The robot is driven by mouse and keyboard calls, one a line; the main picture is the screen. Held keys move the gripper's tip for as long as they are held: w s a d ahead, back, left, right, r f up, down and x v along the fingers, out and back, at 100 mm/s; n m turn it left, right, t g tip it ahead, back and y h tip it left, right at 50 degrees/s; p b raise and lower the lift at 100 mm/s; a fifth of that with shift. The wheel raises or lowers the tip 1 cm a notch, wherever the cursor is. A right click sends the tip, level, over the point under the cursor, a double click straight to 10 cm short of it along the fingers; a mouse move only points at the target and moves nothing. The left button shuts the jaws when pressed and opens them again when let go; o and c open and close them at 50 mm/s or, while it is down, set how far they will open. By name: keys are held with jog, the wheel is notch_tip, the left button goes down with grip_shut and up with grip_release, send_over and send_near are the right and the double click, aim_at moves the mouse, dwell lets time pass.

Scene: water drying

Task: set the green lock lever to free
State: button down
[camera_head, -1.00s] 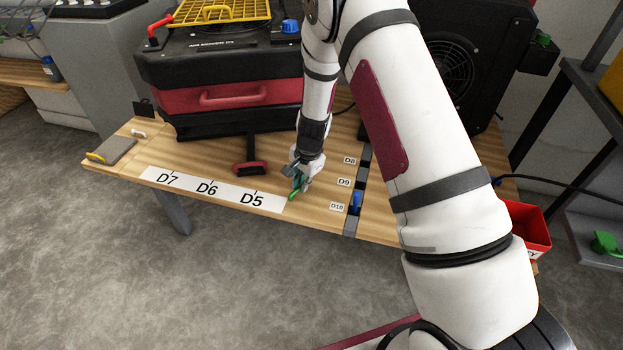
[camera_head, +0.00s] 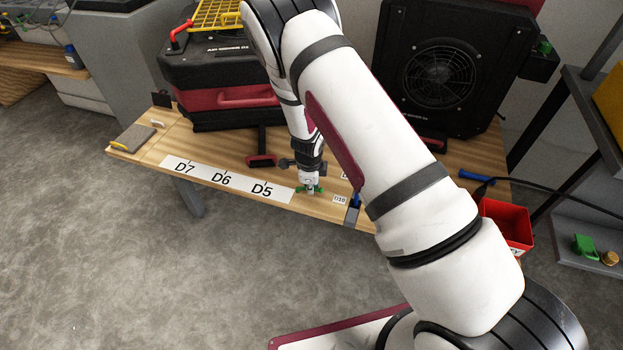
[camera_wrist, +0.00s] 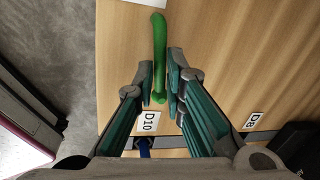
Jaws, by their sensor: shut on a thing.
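The green lever (camera_wrist: 158,50), a slim curved green bar, runs up the wrist view from between my fingertips over the wooden table top. In the head view its green ends (camera_head: 319,190) show at either side of my fingertips, near the table's front edge between the D5 and D10 labels. My gripper (camera_wrist: 160,92) points down and is shut on the lever near its rounded end; it also shows in the head view (camera_head: 309,188). The fingers hide part of the lever, and no free or locked mark shows beside it.
A blue lever (camera_head: 354,202) stands in a grey strip near the D10 label (camera_head: 340,199). A black and red case (camera_head: 225,97) and a black fan box (camera_head: 440,75) stand behind. A red bin (camera_head: 507,226) is at the right. The front-left table top is mostly clear.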

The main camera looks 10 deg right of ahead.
jog(key=shift+s+a+m+p, duration=0.25)
jog(key=shift+s+m+p, duration=0.15)
jog(key=shift+m+p, duration=0.5)
jog(key=shift+m, duration=0.3)
jog(key=c, duration=1.7)
grip_release()
jog(key=shift+o, duration=0.2)
jog(key=shift+r, duration=0.1)
notch_tip(320, 180, up, 12)
jog(key=s+a, duration=0.1)
jog(key=s, duration=0.1)
jog(key=shift+a+f, duration=0.15)
jog(key=shift+f, duration=0.1)
